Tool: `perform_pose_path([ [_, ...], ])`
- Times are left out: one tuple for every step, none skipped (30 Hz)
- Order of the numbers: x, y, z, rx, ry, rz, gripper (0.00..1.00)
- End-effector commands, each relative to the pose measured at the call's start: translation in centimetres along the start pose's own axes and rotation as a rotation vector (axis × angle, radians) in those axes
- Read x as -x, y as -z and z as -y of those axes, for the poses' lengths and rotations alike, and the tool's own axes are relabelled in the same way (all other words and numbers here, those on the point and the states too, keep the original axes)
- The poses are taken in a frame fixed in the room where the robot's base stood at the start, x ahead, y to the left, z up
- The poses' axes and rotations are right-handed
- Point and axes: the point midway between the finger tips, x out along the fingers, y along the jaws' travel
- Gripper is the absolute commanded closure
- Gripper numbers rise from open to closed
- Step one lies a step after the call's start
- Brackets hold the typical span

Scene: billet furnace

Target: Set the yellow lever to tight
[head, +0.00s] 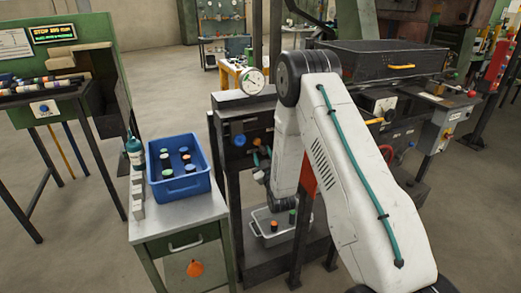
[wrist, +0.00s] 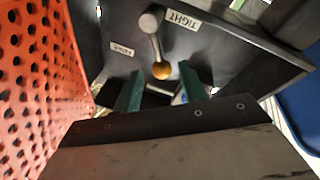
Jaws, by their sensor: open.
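The lever shows in the wrist view as a short grey arm (wrist: 155,42) on a round grey pivot, with a yellow-orange ball knob (wrist: 161,71) at its end. It is mounted on a dark panel (wrist: 95,30). A TIGHT label (wrist: 182,20) is right of the pivot, upside down. A second, smaller label (wrist: 122,49) is to the left, too small to read surely. The arm points down the picture, not directly at either label. My gripper (wrist: 160,84) is open, its two green fingers either side of the knob's line. I cannot tell whether they touch it.
An orange perforated panel (wrist: 40,80) stands close on the left of the wrist view. In the head view a blue bin (head: 182,188) with several capped items stands on a cabinet (head: 150,229). A grey tray (head: 256,232) sits low on the bench. My arm hides part of the machine.

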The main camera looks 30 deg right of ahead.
Motion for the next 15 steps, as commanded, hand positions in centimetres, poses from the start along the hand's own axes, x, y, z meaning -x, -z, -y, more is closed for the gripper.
perform_pose_path([
  [0.9, 0.0, 0.1, 0.000, 0.002, 0.002, 0.58],
  [1.3, 0.0, 0.1, 0.000, 0.002, 0.000, 0.58],
  [1.8, 0.0, 0.1, 0.000, 0.002, 0.000, 0.58],
  [2.1, 0.1, 0.1, 0.000, 0.002, 0.000, 0.58],
  [2.3, 0.1, 0.1, 0.000, 0.002, -0.001, 0.58],
  [2.6, 0.1, 0.1, 0.000, 0.001, -0.002, 0.58],
  [2.7, 0.1, 0.1, 0.000, 0.002, -0.002, 0.58],
  [2.8, 0.1, 0.1, 0.000, 0.002, -0.002, 0.58],
  [2.9, 0.1, 0.1, 0.000, 0.002, -0.002, 0.58],
  [2.9, 0.1, 0.1, 0.000, 0.002, -0.002, 0.58],
  [2.9, 0.1, 0.1, 0.000, 0.002, -0.003, 0.58],
  [2.9, 0.1, 0.1, 0.000, 0.002, -0.003, 0.58],
  [2.9, 0.1, 0.1, 0.000, 0.002, -0.003, 0.58],
  [2.9, 0.1, 0.1, 0.000, 0.002, -0.003, 0.58],
  [2.9, 0.1, 0.1, 0.000, 0.002, -0.003, 0.58],
])
